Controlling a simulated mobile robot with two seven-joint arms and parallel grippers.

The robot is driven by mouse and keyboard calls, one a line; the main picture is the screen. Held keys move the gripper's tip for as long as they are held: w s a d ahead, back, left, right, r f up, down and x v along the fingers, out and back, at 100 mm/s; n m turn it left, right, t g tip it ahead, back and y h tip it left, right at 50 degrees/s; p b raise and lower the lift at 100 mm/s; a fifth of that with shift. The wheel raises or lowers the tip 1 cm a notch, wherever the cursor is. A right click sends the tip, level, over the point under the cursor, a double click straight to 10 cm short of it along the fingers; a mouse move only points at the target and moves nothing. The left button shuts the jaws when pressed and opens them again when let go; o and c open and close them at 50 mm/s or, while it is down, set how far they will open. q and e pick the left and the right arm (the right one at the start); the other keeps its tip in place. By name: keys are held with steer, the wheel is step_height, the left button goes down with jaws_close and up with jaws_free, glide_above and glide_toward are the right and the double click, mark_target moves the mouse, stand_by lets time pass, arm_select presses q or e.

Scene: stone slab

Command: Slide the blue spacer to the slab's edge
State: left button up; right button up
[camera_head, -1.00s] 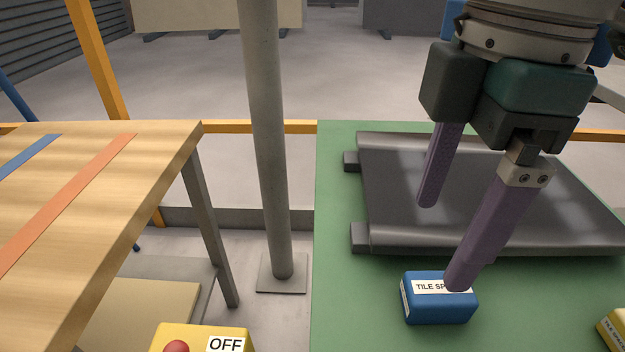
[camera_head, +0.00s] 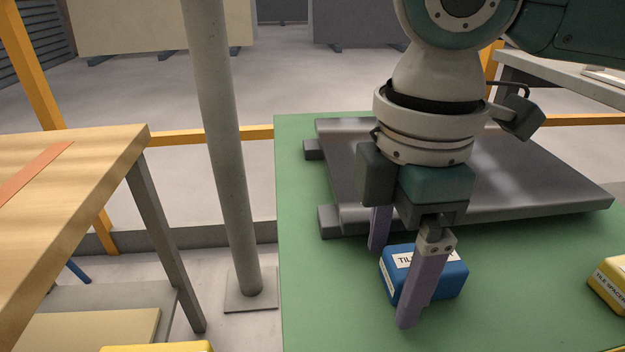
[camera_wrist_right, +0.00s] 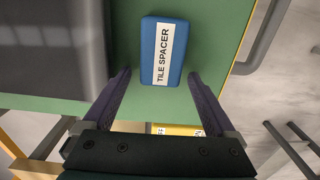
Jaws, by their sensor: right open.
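The blue spacer (camera_head: 456,283), a box with a white "TILE SPACER" label, lies on the green tabletop in front of the dark grey slab (camera_head: 520,185). My right gripper (camera_head: 392,284) is open and low over the table at the spacer's left end, its fingers hiding part of the box. In the right wrist view the blue spacer (camera_wrist_right: 164,50) lies ahead, its near end between the open fingertips (camera_wrist_right: 159,74). I cannot tell whether a finger touches it. The slab (camera_wrist_right: 50,50) is at the left there. My left gripper is out of view.
A yellow tile spacer (camera_head: 610,282) lies at the right on the green table (camera_head: 330,300). The slab rests on dark bars. A grey post (camera_head: 225,150) and a wooden table (camera_head: 70,200) stand to the left. Green surface left of the blue spacer is clear.

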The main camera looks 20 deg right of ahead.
steer(key=shift+c, duration=0.3)
jaws_close()
stand_by(0.5)
steer(key=shift+w+d, duration=0.1)
steer(key=shift+w+d, duration=0.65)
steer(key=shift+d, duration=0.25)
steer(key=shift+c, duration=1.7)
jaws_free()
steer(key=o, duration=0.4)
steer(key=shift+s+f, duration=0.1)
